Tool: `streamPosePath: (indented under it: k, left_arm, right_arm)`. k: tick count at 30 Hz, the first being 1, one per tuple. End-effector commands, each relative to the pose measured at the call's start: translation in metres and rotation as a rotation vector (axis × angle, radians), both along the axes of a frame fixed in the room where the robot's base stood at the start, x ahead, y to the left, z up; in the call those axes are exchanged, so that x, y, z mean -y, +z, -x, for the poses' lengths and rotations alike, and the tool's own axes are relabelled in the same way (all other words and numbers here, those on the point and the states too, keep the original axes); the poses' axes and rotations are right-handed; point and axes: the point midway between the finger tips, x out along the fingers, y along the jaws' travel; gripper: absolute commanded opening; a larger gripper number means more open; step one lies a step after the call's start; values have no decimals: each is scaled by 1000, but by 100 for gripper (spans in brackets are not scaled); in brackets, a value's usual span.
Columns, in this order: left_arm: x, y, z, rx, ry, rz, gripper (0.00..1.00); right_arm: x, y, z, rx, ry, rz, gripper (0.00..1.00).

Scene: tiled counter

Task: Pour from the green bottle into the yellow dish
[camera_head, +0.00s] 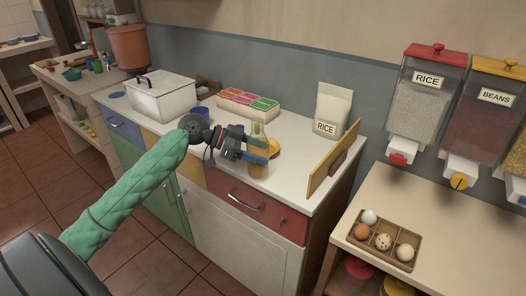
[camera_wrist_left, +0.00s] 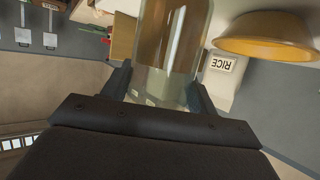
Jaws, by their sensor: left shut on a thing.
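The green bottle (camera_head: 257,131) is pale and see-through and stands about upright in the head view. My left gripper (camera_head: 256,150) is shut on its body; I cannot tell whether the base touches the counter. In the left wrist view the bottle (camera_wrist_left: 172,40) rises between the two fingers, with its lower part clear and an amber-brown tone above. The yellow dish (camera_head: 274,147) is just right of and behind the bottle, partly hidden by it. The dish (camera_wrist_left: 265,38) also shows at the upper right of the left wrist view, apart from the bottle. My right gripper is not in view.
A rice bag (camera_head: 331,108) and a leaning wooden board (camera_head: 331,165) stand right of the dish. An egg tray (camera_head: 383,240) sits on the nearer counter.

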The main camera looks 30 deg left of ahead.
Motion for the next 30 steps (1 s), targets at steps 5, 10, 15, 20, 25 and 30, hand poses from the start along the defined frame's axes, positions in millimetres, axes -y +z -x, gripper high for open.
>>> streamPosePath:
  k: [5,10,15,20,25,30]
  left_arm:
    - [0,3,0,1,1,1,19]
    - [0,10,0,2,1,0,19]
    - [0,23,0,2,1,0,19]
    - [-1,35,0,2,1,0,19]
    - [-1,48,0,2,1,0,19]
    - [0,53,0,1,0,1,19]
  right_arm:
    - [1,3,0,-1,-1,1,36]
    - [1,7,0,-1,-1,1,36]
    - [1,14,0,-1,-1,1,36]
    - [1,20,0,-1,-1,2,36]
    - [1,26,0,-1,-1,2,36]
    - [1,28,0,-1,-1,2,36]
